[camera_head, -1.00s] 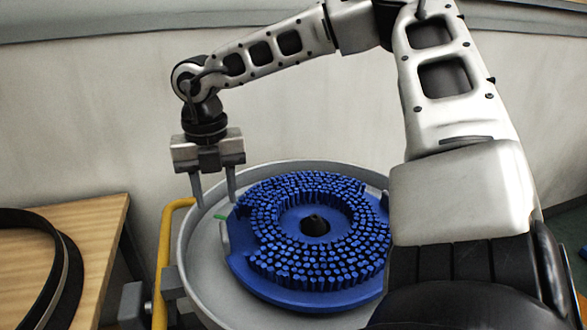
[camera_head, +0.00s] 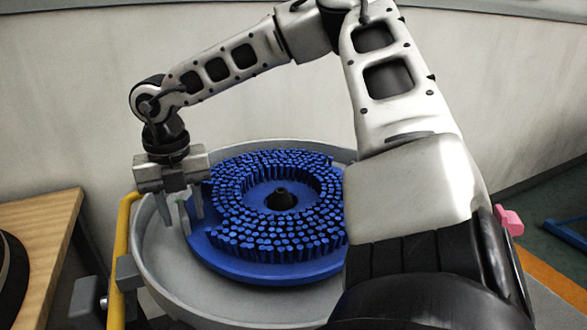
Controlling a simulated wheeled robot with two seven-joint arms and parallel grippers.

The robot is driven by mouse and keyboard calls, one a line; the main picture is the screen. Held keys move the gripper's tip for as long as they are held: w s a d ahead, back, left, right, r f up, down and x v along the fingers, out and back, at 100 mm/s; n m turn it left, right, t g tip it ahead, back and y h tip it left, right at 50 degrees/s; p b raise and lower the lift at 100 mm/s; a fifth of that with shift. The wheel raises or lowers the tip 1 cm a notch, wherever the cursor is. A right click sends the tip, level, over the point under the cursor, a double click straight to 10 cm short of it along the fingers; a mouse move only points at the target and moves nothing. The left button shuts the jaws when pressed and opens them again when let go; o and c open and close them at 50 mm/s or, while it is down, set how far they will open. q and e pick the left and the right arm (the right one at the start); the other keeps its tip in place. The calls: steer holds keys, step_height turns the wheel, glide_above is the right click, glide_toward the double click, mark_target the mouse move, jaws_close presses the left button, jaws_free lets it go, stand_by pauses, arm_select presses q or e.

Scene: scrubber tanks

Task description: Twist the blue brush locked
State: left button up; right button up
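The blue brush (camera_head: 225,262) is a round disc with blue bristles facing up and a dark hub in its middle. It lies in a round grey tray (camera_head: 165,275); part of its right side is hidden behind my arm. My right gripper (camera_head: 182,217) points down at the brush's left edge. Its two fingers are apart, and a small upright tab (camera_head: 184,217) at the brush's edge shows between them. I cannot tell whether either finger touches the tab. My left gripper is not in view.
A yellow rail (camera_head: 121,260) runs along the tray's left side. A wooden table (camera_head: 45,230) stands at the left with a black ring (camera_head: 12,275) on it. A wall is close behind the tray. A pink object (camera_head: 510,221) and a blue bar (camera_head: 566,232) show at the right.

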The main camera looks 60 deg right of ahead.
mark_target(188, 205)
jaws_close()
steer(key=shift+r, duration=0.15)
steer(key=shift+w+d, duration=0.1)
steer(key=shift+w+d+m+b, duration=0.7)
steer(key=shift+w+d+m, duration=0.2)
steer(key=shift+d, duration=0.05)
steer(key=shift+w+d+m+b, duration=0.45)
steer(key=shift+w+d+m, duration=0.25)
steer(key=shift+d, duration=0.25)
steer(key=shift+w+d, duration=0.15)
steer(key=shift+d, duration=0.05)
steer(key=shift+d+m, duration=0.15)
steer(key=shift+m, duration=0.15)
